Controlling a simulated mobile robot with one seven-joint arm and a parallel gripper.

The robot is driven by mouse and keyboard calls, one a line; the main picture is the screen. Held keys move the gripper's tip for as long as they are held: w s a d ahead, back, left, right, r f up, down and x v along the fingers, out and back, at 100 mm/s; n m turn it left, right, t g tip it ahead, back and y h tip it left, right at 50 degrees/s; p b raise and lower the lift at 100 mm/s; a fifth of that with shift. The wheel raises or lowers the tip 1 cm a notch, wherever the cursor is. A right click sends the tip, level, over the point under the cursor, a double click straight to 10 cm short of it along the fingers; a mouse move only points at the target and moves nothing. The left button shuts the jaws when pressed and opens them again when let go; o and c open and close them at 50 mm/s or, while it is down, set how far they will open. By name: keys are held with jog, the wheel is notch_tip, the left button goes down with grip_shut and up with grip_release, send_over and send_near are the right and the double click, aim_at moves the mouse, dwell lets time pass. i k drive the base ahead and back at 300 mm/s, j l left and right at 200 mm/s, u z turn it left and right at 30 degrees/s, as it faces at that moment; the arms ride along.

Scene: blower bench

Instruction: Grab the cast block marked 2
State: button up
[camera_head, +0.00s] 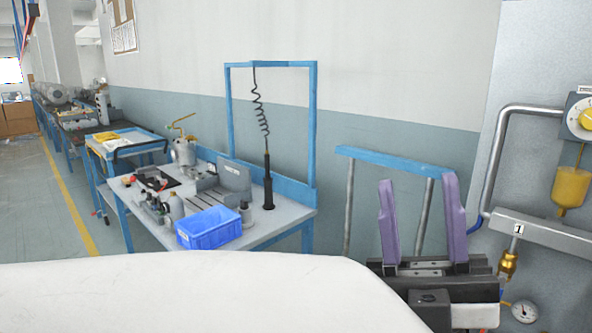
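I cannot make out a cast block marked 2 in the head view. A tag with the number 1 (518,229) sits on a long grey bar (550,236) at the right, above a brass fitting (508,264). My gripper (421,187) is at the lower right, with two purple fingers pointing up. The fingers stand wide apart with nothing between them. Only a blue rail and grey posts show behind them.
A workbench (275,228) with a blue frame stands left of centre. It holds a blue bin (209,228), a hanging black tool (268,183) and several metal parts. A pipe (495,155) and gauge (524,311) are at the right. Open floor (40,215) lies at far left.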

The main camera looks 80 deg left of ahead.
aim_at(191, 171)
jog(key=u, duration=3.05)
jog(key=i+j+u, duration=0.6)
jog(key=i+u, duration=0.2)
jog(key=i, duration=0.2)
jog(key=i+j+u, duration=0.1)
jog(key=i+u, duration=0.2)
jog(key=i, duration=0.85)
jog(key=i+j+z, duration=0.1)
jog(key=i+z, duration=0.35)
jog(key=i+j+z, duration=0.25)
jog(key=i+z, duration=0.2)
jog(key=i+j+z, duration=0.2)
jog(key=z, duration=0.3)
jog(key=i+j+z, duration=0.15)
jog(key=j+z, duration=0.3)
jog(key=l, duration=0.1)
